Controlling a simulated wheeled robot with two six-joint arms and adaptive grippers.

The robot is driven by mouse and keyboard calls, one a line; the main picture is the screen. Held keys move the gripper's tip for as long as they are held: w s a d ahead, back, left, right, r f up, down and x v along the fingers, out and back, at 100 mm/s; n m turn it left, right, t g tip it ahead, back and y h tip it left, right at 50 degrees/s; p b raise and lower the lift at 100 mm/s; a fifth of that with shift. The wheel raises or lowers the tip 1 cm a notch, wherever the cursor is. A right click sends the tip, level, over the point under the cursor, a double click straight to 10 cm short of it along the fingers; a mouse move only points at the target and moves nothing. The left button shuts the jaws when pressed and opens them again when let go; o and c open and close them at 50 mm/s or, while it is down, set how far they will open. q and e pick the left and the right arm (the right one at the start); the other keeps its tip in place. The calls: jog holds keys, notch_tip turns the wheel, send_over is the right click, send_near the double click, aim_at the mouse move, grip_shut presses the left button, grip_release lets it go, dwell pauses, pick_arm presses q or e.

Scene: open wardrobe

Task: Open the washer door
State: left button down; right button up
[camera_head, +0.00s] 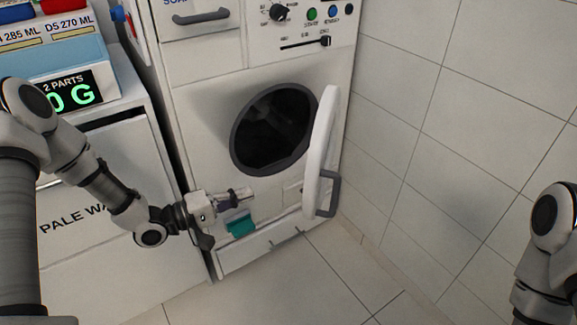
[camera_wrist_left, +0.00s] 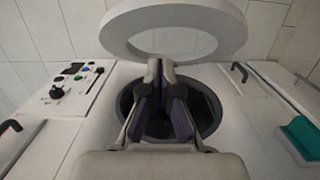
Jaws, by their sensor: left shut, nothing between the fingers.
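The white washer (camera_head: 200,105) stands in the middle of the head view, with a dark round drum opening (camera_head: 274,130). Its round white door (camera_head: 321,150) is swung wide open to the right, seen nearly edge-on, with a grey handle (camera_head: 327,194) on its outer side. In the left wrist view the door (camera_wrist_left: 228,34) shows as a white ring above the drum opening (camera_wrist_left: 207,106). My left gripper (camera_head: 247,193) is shut and empty, in front of the washer, below and left of the opening and apart from the door. My right gripper is out of view.
A pale cabinet (camera_head: 98,235) stands left of the washer, with a scale display (camera_head: 70,92) and bottles on top. A teal part (camera_head: 240,224) is low on the washer front. A tiled wall (camera_head: 470,110) is close on the right. The floor (camera_head: 300,280) is clear.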

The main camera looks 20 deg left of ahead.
pick_arm(q)
jog(key=s+d+b+x, duration=0.1)
jog(key=b+x, duration=0.3)
jog(key=x, duration=0.8)
jog(key=shift+s+d+r+n+y+b, duration=0.2)
jog(key=shift+s+d+n+y+b, duration=0.1)
jog(key=shift+b, duration=0.1)
